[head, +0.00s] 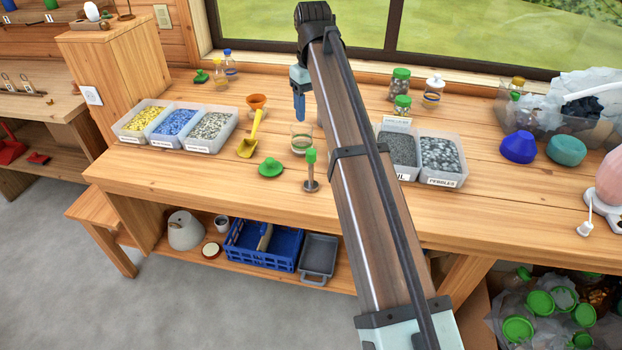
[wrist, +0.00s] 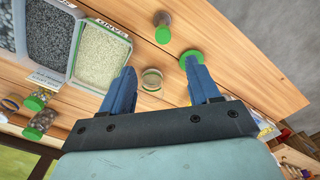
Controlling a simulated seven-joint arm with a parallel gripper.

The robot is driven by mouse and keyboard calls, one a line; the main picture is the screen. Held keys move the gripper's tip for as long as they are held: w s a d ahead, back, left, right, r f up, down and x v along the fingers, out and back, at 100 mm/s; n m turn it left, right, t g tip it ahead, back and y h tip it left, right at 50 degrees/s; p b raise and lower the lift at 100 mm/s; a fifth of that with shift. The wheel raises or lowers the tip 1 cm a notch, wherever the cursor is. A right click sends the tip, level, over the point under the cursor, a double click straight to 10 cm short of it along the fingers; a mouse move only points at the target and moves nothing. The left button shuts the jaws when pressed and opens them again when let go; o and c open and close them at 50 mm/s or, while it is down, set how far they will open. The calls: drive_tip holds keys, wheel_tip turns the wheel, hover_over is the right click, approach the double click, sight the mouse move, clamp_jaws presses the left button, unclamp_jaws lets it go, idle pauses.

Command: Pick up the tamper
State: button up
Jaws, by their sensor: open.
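The tamper (head: 311,172) stands upright on the workbench near its front edge, with a green handle on top and a round metallic foot. In the wrist view the tamper (wrist: 162,27) shows at the top, ahead of my fingertips. My gripper (head: 299,106) is open and empty, with blue fingers pointing down above the bench, farther back than the tamper. In the wrist view my gripper (wrist: 160,70) has its fingers spread apart, the glass jar (wrist: 151,79) showing between them. Nothing touches the tamper.
A green lid-like piece (head: 270,168) lies left of the tamper, and the glass jar (head: 301,138) stands just behind it. A yellow scoop (head: 251,137) and an orange funnel (head: 256,101) are farther left. A pebble bin (head: 443,158) stands right of my arm. The bench's front strip is clear.

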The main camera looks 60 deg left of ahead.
sight(311, 151)
drive_tip(key=f, duration=1.3)
drive_tip(key=shift+s+f, duration=0.3)
drive_tip(key=shift+c, duration=0.2)
drive_tip(key=c, duration=1.1)
